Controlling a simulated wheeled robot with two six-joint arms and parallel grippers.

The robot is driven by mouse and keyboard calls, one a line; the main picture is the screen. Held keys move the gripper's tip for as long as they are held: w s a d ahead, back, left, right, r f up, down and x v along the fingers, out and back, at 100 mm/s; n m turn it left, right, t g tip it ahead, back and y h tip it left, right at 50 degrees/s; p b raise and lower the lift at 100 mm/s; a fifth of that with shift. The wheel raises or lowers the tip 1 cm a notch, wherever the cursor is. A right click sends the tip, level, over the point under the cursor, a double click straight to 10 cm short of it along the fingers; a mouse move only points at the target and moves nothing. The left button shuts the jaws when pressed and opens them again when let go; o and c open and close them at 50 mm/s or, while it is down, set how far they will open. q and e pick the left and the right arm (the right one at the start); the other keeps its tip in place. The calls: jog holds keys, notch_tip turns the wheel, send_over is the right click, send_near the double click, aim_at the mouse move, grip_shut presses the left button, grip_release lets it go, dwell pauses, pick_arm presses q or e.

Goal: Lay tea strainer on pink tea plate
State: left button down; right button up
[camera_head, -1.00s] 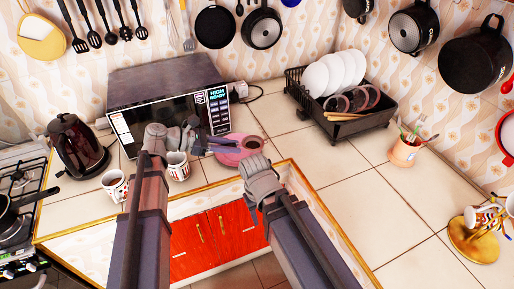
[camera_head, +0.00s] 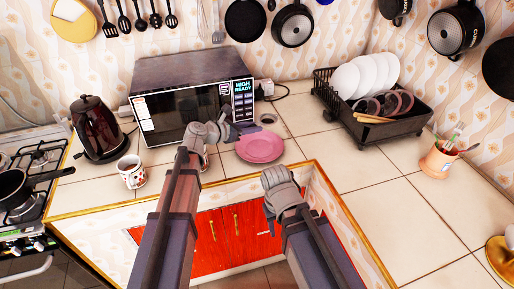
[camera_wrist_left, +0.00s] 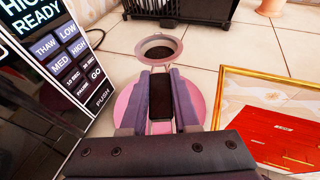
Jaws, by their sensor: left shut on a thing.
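My left gripper (camera_head: 241,130) is shut on the tea strainer (camera_head: 267,119), a small round ring with a dark centre. The strainer sticks out past the fingertips, in front of the microwave's right end. The pink tea plate (camera_head: 260,150) lies on the tiled counter, just below the strainer in the head view. In the left wrist view the strainer's ring (camera_wrist_left: 159,36) is beyond my fingers (camera_wrist_left: 160,105), and the plate (camera_wrist_left: 199,104) shows behind and beside them. The strainer appears apart from the plate. My right gripper (camera_head: 280,187) hangs at the counter's front edge; its jaws are hidden.
The microwave (camera_head: 192,115) stands close to my left gripper. A patterned mug (camera_head: 131,172) and a dark kettle (camera_head: 98,130) are at the left. A second mug is mostly hidden behind my left arm. The dish rack (camera_head: 372,125) stands at the right; the counter before it is clear.

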aim_at(253, 155)
pick_arm(q)
jog(key=shift+f+b, duration=4.65)
jog(key=shift+f, duration=0.25)
jog(key=shift+f+b, duration=0.45)
jog(key=c, duration=0.7)
grip_release()
jog(key=shift+o, duration=0.2)
jog(key=shift+r+p, duration=0.7)
jog(key=shift+r, duration=0.05)
jog(key=p+v, duration=0.3)
jog(key=v, duration=0.8)
jog(key=shift+f, duration=0.15)
jog(key=shift+s+a+p, duration=0.3)
jog(key=shift+a, duration=0.1)
